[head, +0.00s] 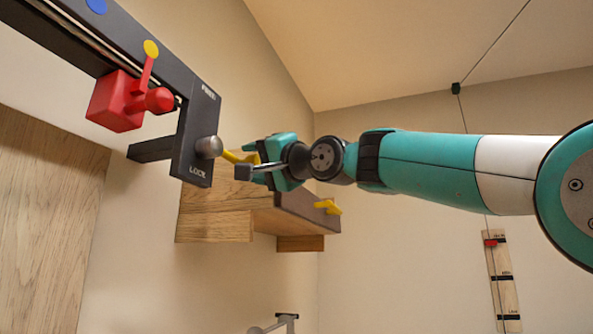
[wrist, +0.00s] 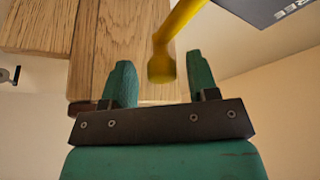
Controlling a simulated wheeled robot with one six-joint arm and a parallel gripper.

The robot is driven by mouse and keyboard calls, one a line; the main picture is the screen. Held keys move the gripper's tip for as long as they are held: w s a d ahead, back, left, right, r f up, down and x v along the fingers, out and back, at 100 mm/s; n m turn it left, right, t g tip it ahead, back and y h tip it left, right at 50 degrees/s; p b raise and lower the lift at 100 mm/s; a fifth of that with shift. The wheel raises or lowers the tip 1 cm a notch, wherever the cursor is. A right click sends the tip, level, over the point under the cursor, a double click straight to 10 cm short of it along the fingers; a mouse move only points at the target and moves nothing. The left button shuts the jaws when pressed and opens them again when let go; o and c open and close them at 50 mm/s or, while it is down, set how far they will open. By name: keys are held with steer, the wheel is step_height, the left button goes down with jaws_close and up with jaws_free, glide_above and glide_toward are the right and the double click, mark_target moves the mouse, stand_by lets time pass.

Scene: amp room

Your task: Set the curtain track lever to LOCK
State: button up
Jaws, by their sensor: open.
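The curtain track's dark end plate (head: 190,140) is at the upper left of the head view, with FREE printed at its top and LOCK at its bottom. A round grey knob (head: 208,147) sits on the plate just above LOCK. The yellow lever (head: 232,157) sticks out from by the knob toward my gripper (head: 254,161), to the right, pointing at neither word. In the wrist view the lever's rounded end (wrist: 161,70) lies between the two spread teal fingers of my gripper (wrist: 160,66). Gaps show on both sides, and the fingers are not closed on it.
A red block (head: 118,101) with a red arm and yellow disc hangs on the track (head: 75,38). A wooden shelf (head: 215,212) with a yellow piece (head: 328,206) is just behind and below my gripper. A marked wooden strip (head: 503,280) hangs on the right wall.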

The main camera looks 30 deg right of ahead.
steer(key=b+v, duration=0.9)
steer(key=v, duration=0.5)
steer(key=shift+s, duration=0.3)
steer(key=shift+f, duration=0.1)
